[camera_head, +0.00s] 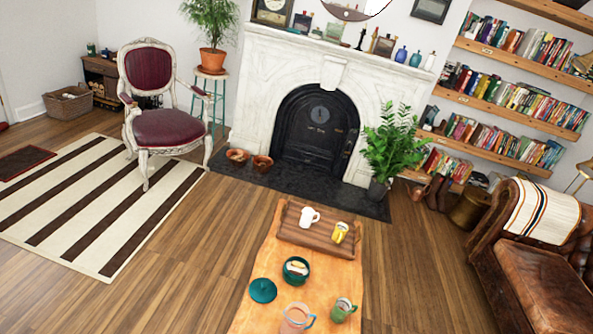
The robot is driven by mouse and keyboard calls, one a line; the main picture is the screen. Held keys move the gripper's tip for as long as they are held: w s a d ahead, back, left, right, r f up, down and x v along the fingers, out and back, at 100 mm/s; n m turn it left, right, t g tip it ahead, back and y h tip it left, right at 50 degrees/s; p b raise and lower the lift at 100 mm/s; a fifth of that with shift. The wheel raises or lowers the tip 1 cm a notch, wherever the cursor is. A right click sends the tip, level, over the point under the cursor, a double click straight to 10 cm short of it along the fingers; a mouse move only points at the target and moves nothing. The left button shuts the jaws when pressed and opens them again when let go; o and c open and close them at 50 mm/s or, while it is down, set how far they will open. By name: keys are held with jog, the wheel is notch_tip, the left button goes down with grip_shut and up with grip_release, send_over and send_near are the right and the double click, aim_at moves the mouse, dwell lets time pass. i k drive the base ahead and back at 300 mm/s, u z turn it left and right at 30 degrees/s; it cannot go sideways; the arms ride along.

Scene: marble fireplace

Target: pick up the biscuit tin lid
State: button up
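A round teal lid (263,290), which looks like the biscuit tin lid, lies on the wooden coffee table (263,265) near its left edge. A dark green round tin (296,279) stands open just to its right and slightly farther back, with pale and dark pieces inside. The lid and tin look very close; I cannot tell whether they touch. My gripper is not in view, so I see neither its fingers nor anything held.
A pink mug (294,319) and a green mug (341,310) stand at the table's near end. A wooden tray (290,233) holds a white mug (309,217) and a yellow one (340,231). A leather sofa (545,285) is right; floor (190,275) left is clear.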

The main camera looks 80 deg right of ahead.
aim_at(262, 290)
jog(key=z, duration=1.25)
jog(key=i, duration=1.05)
